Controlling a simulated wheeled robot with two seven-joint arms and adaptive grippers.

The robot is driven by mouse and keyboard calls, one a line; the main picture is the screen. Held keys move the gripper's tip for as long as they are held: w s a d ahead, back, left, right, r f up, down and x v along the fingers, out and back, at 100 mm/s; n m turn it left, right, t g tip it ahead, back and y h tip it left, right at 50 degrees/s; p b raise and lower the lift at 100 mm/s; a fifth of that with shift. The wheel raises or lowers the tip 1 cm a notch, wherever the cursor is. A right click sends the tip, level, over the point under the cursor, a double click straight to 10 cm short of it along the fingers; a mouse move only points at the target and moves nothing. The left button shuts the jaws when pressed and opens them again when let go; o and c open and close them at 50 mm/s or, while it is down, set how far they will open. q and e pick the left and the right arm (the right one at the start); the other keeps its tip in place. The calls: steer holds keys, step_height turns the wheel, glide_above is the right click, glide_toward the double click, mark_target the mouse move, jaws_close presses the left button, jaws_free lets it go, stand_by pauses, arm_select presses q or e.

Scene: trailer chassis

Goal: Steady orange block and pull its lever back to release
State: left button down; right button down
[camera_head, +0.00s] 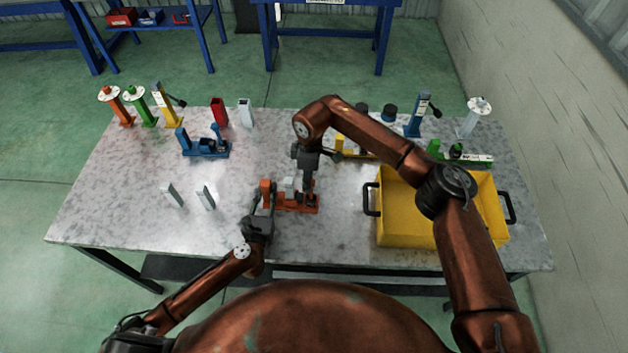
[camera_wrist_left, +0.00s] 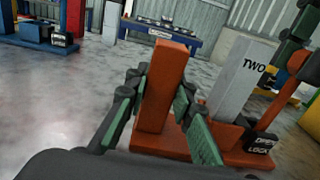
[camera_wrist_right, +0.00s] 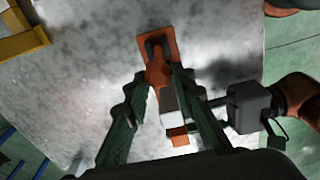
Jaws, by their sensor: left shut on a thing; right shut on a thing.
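The orange block (camera_head: 300,208) stands on the table in front of me, with an upright post at its left, a grey piece in the middle marked "TWO" (camera_wrist_left: 242,80) and a lever at its right. My left gripper (camera_head: 266,192) has its fingers on both sides of the orange post (camera_wrist_left: 162,88). My right gripper (camera_head: 308,197) comes down from above at the lever end. The orange lever (camera_wrist_left: 283,102) rises tilted beside a black "OPEN LOCK" label (camera_wrist_left: 261,141).
A yellow crate (camera_head: 404,240) with black handles stands right of the block. Several coloured posts and fixtures line the table's far edge. The table front left is clear.

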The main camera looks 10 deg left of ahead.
arm_select(q)
steer(key=shift+d+r, duration=0.1)
steer(key=shift+d, duration=0.4)
arm_select(e)
steer(key=shift+s+a+h, duration=0.15)
steer(key=shift+a+h, duration=0.25)
steer(key=shift+a, duration=0.15)
steer(key=c, duration=2)
jaws_free()
steer(key=shift+f, duration=0.1)
arm_select(q)
steer(key=shift+a, duration=0.3)
arm_select(e)
steer(key=o, duration=0.4)
steer(key=shift+d, duration=0.2)
arm_select(q)
steer(key=shift+a, duration=0.15)
arm_select(e)
step_height(320, 180, up, 12)
steer(key=shift+a+r, duration=0.1)
